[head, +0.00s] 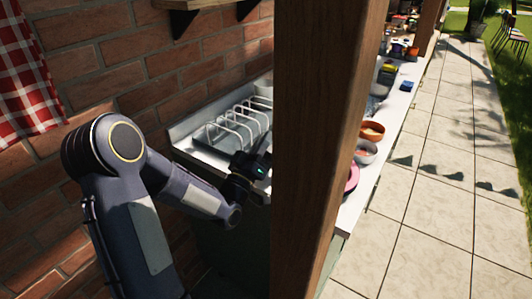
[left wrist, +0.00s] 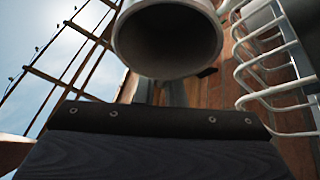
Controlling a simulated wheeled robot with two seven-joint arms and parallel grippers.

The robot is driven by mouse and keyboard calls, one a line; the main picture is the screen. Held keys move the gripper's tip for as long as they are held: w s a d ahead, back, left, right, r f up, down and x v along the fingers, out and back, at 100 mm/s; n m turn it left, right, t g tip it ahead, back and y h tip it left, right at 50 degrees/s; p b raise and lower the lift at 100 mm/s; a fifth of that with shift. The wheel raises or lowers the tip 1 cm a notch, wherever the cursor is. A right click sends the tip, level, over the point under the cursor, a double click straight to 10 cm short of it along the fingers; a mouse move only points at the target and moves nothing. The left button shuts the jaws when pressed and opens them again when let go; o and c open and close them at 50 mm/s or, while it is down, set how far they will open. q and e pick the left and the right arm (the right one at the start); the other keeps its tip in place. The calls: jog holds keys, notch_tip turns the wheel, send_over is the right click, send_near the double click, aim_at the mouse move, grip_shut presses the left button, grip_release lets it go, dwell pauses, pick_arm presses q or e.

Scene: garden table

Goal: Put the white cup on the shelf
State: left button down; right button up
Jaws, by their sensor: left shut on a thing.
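The white cup (left wrist: 168,62) looks pale grey in the left wrist view, its round open mouth facing the camera and its inside dark. My left gripper (left wrist: 163,92) is shut on it. In the head view my left wrist reaches beside the dish rack, and the fingers and cup are hidden behind a wooden post. A wooden shelf (head: 188,4) on black brackets is on the brick wall at the top of the head view, partly cut off. My right gripper is not in view.
The thick wooden post (head: 325,130) blocks the middle of the head view. A white wire dish rack (head: 238,122) stands on the counter, close to the cup's right in the wrist view (left wrist: 270,70). Bowls (head: 371,132) sit on the counter beyond the post.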

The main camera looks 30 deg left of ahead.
pick_arm(q)
jog(key=shift+f, duration=1.95)
jog(key=shift+f, duration=0.15)
jog(key=c, duration=1.5)
grip_release()
